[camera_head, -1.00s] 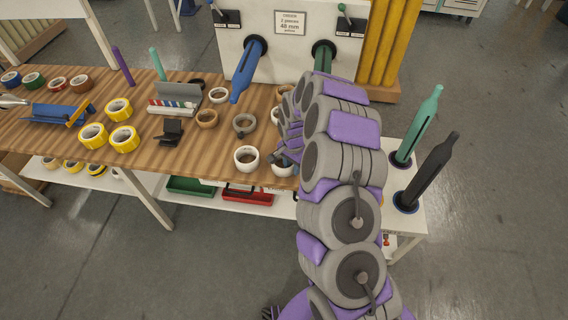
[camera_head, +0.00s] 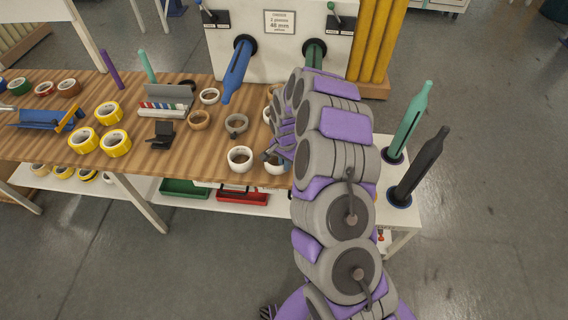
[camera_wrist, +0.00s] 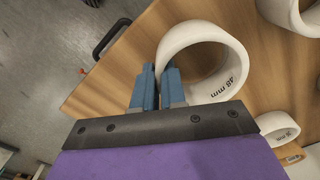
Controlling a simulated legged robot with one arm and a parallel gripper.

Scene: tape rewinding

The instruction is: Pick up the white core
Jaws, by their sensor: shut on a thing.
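In the wrist view, a white core (camera_wrist: 228,68) marked "48 mm" is a thick open ring. My gripper (camera_wrist: 160,75), with blue fingers, is shut on the near left part of its wall, one finger on each side. In the head view, my gripper (camera_head: 270,156) is at the table's front edge, and the white core (camera_head: 276,169) shows partly below it, the rest hidden by my arm. Whether the core touches the table I cannot tell. Another white core (camera_head: 240,159) stands just left of it.
The wooden table (camera_head: 190,158) carries several tape rolls, a tan core (camera_head: 199,120) and a grey core (camera_head: 236,124). A blue spindle (camera_head: 237,72) juts from the white machine (camera_head: 280,58) behind. Teal (camera_head: 410,122) and black (camera_head: 420,168) posts stand at right. White cores (camera_wrist: 280,128) lie nearby in the wrist view.

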